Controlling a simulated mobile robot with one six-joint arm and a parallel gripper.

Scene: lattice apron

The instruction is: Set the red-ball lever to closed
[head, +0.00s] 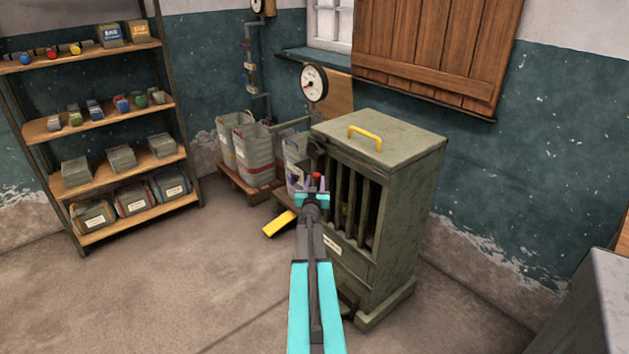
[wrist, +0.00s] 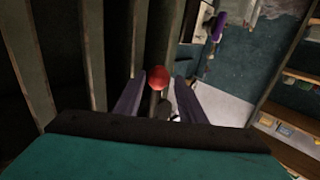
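The red ball (head: 316,176) is the knob of a lever at the slatted front of the green cabinet (head: 400,200). In the wrist view the red ball (wrist: 158,78) appears just beyond and between my two purple fingertips. My gripper (head: 314,182) is open, with a gap on both sides of the ball; the wrist view shows the open fingers (wrist: 159,92) too. Whether a finger touches the ball cannot be told. Most of the lever's arm is hidden behind the ball and gripper.
A yellow handle (head: 364,138) is on the cabinet top, and a yellow piece (head: 279,223) sticks out low to the left. Sacks (head: 255,155) stand on a pallet behind. A shelf (head: 118,116) is at the left. The floor (head: 180,290) in front is clear.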

